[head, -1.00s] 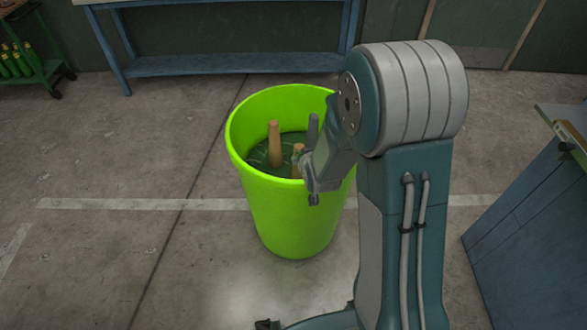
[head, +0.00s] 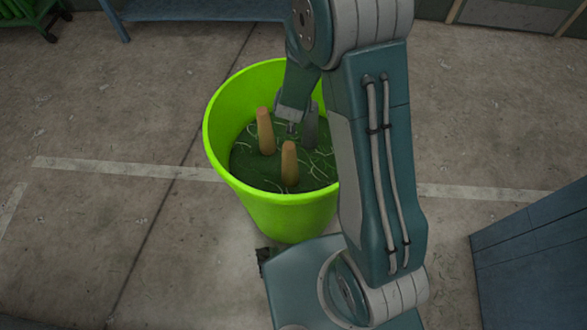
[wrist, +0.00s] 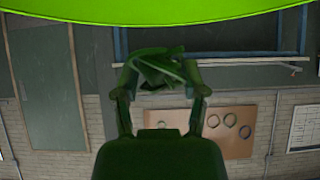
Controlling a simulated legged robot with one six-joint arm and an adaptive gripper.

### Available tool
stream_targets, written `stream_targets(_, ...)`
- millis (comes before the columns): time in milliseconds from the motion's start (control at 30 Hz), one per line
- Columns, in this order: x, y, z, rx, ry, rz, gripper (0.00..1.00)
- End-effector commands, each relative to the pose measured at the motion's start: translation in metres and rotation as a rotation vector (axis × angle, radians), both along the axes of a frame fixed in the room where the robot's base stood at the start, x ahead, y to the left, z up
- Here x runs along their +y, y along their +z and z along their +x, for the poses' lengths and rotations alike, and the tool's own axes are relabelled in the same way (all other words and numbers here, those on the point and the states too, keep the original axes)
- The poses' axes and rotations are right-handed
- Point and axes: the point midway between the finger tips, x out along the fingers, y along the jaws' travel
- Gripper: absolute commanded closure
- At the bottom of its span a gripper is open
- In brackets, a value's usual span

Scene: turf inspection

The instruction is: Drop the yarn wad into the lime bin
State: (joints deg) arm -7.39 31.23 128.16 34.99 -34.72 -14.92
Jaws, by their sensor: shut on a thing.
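The lime bin (head: 222,150) stands upright on the floor, its open top facing up. My gripper (head: 290,127) is in line with the bin's opening, close to the upright pegs; its exact height against the rim cannot be told. In the wrist view my gripper (wrist: 160,80) is shut on a dark green wad (wrist: 157,69), the yarn wad, pinched between both fingertips. A lime edge of the bin (wrist: 160,12) crosses the top of that view. I cannot make out the wad in the head view against the dark green bin contents.
Inside the bin, two tan pegs (head: 266,132) (head: 289,163) and a grey one (head: 310,127) stand up from dark green matter with pale strands. A blue cabinet (head: 530,250) stands at the right, a blue bench (head: 210,8) at the back.

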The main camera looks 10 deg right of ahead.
Motion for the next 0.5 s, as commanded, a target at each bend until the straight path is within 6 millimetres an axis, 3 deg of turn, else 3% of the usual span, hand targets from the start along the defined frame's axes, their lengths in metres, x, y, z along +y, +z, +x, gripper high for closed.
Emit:
stream_targets(300, 0.000, -0.029, -0.019, 0.003, -0.279, 0.000, 0.63)
stream_targets(500, -0.004, -0.037, -0.024, 0.004, -0.325, 0.005, 0.63)
